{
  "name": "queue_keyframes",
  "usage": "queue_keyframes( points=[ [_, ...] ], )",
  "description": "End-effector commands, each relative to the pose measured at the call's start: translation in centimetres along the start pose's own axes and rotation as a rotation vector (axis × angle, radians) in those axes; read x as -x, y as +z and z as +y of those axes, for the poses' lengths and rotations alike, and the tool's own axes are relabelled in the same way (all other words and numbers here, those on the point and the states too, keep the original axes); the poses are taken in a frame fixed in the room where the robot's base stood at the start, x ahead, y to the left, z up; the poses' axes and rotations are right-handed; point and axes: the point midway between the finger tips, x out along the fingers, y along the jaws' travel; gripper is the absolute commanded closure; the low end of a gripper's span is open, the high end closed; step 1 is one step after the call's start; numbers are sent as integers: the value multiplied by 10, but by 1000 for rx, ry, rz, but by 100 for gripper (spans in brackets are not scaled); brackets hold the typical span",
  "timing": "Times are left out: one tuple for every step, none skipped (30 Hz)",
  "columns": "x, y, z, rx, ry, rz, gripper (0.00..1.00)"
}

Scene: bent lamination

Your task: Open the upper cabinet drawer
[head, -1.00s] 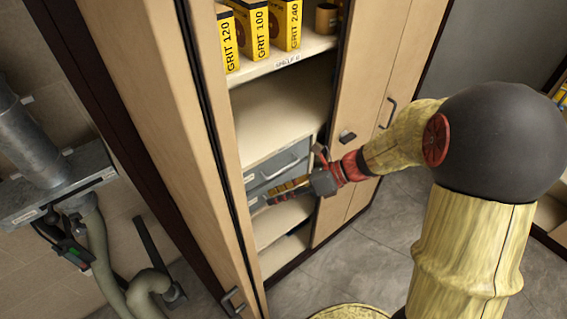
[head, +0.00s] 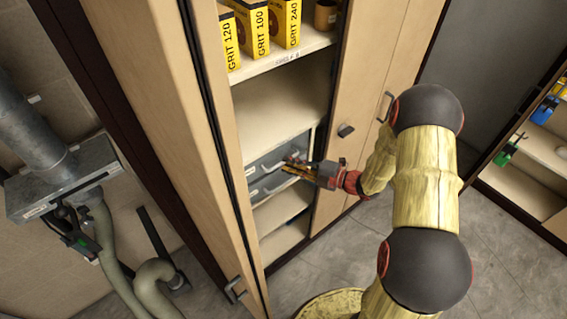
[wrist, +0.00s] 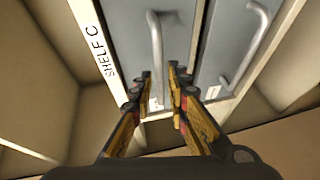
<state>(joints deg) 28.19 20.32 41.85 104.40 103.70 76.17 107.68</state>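The cabinet has two grey drawers with bar handles. The upper drawer (head: 283,148) is the left one in the wrist view, beside the SHELF C label (wrist: 105,52). Its handle (wrist: 156,50) runs down between the fingers in that view. The lower drawer's handle (wrist: 247,40) is to the right. My gripper (wrist: 158,75) is open, with a finger on either side of the upper handle. Whether they touch it cannot be told. In the head view my gripper (head: 289,168) is in front of the drawers and partly hides them. Both drawers look closed.
An open cabinet door (head: 165,130) stands to the left, and a closed door (head: 350,130) to the right. Yellow grit boxes (head: 257,32) stand on the shelf above. Open shelves lie above and below the drawers. A grey duct (head: 35,125) is at far left.

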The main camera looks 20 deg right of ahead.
Motion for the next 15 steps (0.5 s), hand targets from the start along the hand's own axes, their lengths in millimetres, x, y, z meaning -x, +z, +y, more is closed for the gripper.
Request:
queue_keyframes(
  points=[
    [-8,-1,-1,1,-1,4,84],
    [-12,-1,-1,1,-1,3,84],
    [-17,-1,-1,1,-1,3,84],
    [-20,-1,-1,1,-2,3,84],
    [-22,-1,-1,1,-2,3,84],
    [-25,-1,-1,1,-2,2,84],
    [-26,-1,-1,1,-1,2,84],
    [-28,-1,0,1,-1,2,84],
    [-29,-1,0,1,-1,1,84],
    [-30,0,0,1,-1,1,84],
    [-30,0,0,1,-1,1,84],
    [-30,0,0,1,-1,1,84],
    [-30,0,0,1,-1,1,84],
    [-30,0,0,1,-1,1,84],
    [-30,0,0,1,-1,1,84]
  ],
)
